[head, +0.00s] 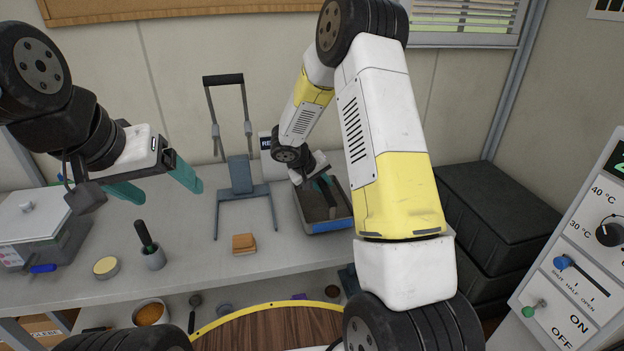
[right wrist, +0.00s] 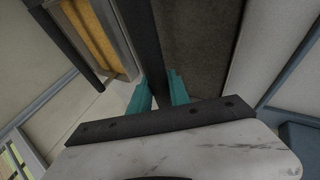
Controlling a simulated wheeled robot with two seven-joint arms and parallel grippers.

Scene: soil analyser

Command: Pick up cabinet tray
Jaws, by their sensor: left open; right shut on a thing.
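The grey tray (head: 332,226) has a blue front and a dark brown inside. It is at the right part of the bench in the head view, and I cannot tell whether it touches the bench top. My right gripper (head: 324,187) reaches down to its far left part. My left gripper (head: 157,184) is open and empty, above the left part of the bench.
A grey stand with a tall handle (head: 240,178) is left of the tray. Black cases (head: 500,225) and a control panel (head: 580,255) are at right.

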